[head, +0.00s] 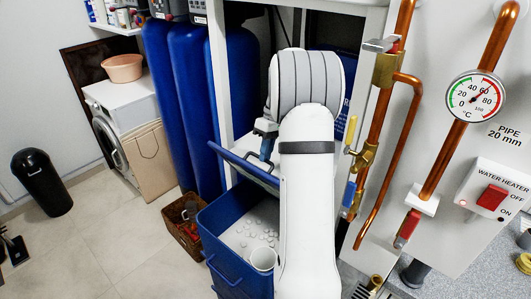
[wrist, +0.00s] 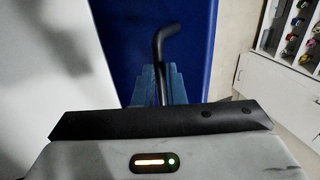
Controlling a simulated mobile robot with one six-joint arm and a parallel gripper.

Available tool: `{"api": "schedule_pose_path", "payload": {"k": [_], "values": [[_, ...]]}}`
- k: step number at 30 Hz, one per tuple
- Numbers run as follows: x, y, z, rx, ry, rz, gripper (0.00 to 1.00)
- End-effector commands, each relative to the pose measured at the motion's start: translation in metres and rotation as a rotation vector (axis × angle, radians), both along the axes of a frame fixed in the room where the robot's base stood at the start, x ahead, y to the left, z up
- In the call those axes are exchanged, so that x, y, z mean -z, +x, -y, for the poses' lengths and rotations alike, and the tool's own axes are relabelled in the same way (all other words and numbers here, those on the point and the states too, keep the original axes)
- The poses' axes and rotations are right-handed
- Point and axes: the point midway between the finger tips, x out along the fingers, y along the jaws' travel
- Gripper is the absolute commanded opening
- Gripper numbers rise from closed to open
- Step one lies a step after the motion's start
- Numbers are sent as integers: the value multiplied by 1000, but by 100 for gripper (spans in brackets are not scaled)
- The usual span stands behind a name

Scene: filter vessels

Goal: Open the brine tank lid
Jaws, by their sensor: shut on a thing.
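The blue brine tank (head: 220,262) stands on the floor in front of my arm. Its blue lid (head: 243,164) is raised and tilted, so the inside with white salt tablets (head: 250,228) shows. My gripper (head: 266,150) is at the lid, partly hidden by my arm. In the wrist view my blue fingers (wrist: 158,88) are shut on the black bent handle (wrist: 160,45), with the blue lid (wrist: 190,60) behind it. The exact grip on the handle is partly hidden by the gripper body.
A white cup (head: 262,259) is in the tank's opening. Tall blue vessels (head: 190,100) stand behind. A brown crate (head: 184,218) is left of the tank. Copper pipes (head: 372,130) and a water heater panel (head: 495,190) are on the right. The floor at left is mostly clear.

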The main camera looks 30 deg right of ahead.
Motion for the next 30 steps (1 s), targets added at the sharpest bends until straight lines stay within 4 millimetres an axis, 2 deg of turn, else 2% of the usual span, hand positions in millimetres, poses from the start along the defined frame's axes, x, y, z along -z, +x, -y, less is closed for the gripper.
{"api": "schedule_pose_path", "payload": {"k": [20,21,28,30], "values": [[-6,2,0,1,0,10,0],[-6,2,-1,1,1,10,13],[-4,1,0,2,0,7,32],[-3,1,0,3,1,5,33]]}}
